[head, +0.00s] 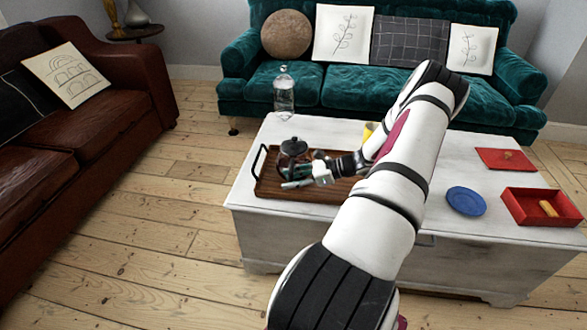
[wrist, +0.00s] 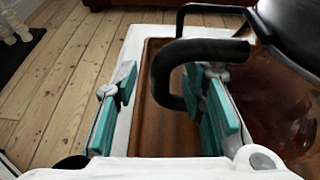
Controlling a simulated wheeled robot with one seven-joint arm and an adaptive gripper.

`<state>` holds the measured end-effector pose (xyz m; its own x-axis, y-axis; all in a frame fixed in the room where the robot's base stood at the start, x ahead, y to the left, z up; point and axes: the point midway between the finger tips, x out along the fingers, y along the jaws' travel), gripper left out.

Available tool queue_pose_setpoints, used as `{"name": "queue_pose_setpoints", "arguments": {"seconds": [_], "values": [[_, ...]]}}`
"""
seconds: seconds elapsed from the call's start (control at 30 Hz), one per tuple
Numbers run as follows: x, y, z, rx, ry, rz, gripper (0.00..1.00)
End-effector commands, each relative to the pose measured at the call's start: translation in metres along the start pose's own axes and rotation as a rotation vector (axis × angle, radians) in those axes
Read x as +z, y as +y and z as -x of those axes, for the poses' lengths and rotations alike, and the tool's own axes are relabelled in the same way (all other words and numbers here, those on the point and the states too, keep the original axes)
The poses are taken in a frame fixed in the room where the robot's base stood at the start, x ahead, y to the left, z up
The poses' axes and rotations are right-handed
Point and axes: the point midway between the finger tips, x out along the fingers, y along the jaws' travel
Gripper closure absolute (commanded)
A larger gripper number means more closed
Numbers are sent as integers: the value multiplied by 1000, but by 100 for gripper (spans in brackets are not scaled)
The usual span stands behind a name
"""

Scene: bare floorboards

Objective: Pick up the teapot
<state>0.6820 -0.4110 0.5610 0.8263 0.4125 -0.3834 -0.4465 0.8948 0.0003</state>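The teapot (head: 293,158), with a dark lid and a see-through brownish body, stands on the wooden tray (head: 268,186) on the white table. My gripper (head: 305,174) is at the teapot, partly covering it in the head view. In the wrist view my gripper (wrist: 160,88) is open, with teal pads apart. The teapot's curved black handle (wrist: 165,68) reaches into the gap between the pads, nearer the right one. The teapot's body (wrist: 268,95) is to the right of the right finger. I cannot tell whether the right pad touches the handle.
The tray's black end handle (head: 258,160) stands up at left. A clear bottle (head: 284,92) is behind, and a yellow cup (head: 368,130) is partly hidden by my arm. A blue plate (head: 466,201), red box (head: 543,208) and flat red item (head: 506,159) lie right on the table (head: 425,222).

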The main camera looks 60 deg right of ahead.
Motion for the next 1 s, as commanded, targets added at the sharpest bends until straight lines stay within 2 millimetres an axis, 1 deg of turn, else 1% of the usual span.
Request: {"name": "queue_pose_setpoints", "arguments": {"seconds": [0.07, 0.27, 0.3, 0.37, 0.4, 0.43, 1.0], "values": [[0, 0, -3, 0, 1, 0, 62], [0, 0, -3, 0, 0, 0, 62], [0, 0, -3, 0, 0, 0, 72], [0, 0, -3, 0, 0, 0, 85], [0, 0, -3, 0, 0, 0, 94], [0, 0, -3, 0, 0, 0, 100], [3, 0, -2, 0, -2, 2, 100]]}}
